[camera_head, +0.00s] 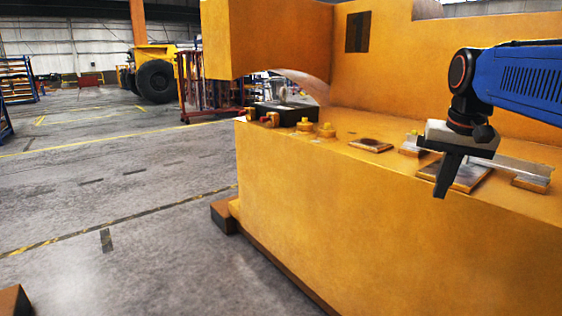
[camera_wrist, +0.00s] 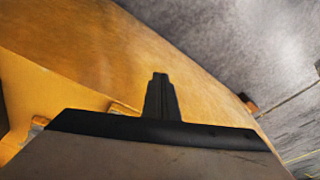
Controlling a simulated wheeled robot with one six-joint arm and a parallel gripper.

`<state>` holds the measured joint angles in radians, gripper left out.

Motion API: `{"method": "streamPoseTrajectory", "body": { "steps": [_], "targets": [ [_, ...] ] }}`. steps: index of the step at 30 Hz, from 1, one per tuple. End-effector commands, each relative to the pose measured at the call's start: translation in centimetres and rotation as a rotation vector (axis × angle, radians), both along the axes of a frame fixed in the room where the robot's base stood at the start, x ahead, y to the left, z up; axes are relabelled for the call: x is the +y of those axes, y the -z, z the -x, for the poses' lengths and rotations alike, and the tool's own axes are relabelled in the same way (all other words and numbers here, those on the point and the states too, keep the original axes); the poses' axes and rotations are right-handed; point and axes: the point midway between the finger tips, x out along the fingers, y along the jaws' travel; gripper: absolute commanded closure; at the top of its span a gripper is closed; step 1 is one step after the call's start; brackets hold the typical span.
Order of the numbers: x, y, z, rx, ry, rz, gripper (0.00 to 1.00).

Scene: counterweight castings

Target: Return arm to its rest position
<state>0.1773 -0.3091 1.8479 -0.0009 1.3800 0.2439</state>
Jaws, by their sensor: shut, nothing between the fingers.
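My gripper (camera_head: 440,192) is at the right in the head view, at the end of my blue arm. Its black fingers are shut together and point downward in front of the top edge of the yellow casting (camera_head: 330,195). Nothing is between them. In the wrist view the shut fingers (camera_wrist: 160,78) show at the middle, with the casting's yellow face (camera_wrist: 90,45) behind them. I cannot tell the exact gap between the fingers and the casting.
On the casting's ledge lie a black box (camera_head: 285,112), yellow knobs (camera_head: 326,130), and flat plates (camera_head: 371,145). A tall casting wall (camera_head: 450,65) stands behind my arm. Open grey floor (camera_head: 120,190) lies to the left, with a wheeled yellow vehicle (camera_head: 155,75) far back.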

Motion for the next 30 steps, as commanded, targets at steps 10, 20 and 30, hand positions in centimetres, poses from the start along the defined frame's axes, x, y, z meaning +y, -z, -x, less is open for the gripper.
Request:
{"method": "streamPoseTrajectory", "body": {
  "steps": [10,20,30],
  "targets": [
    [4.3,8.7,9.0,-0.084,-0.194,0.041,1.00],
    [6.8,18.0,16.2,-0.159,-0.359,0.080,1.00],
    [7.3,21.3,18.4,-0.184,-0.413,0.093,1.00]
  ]
}}
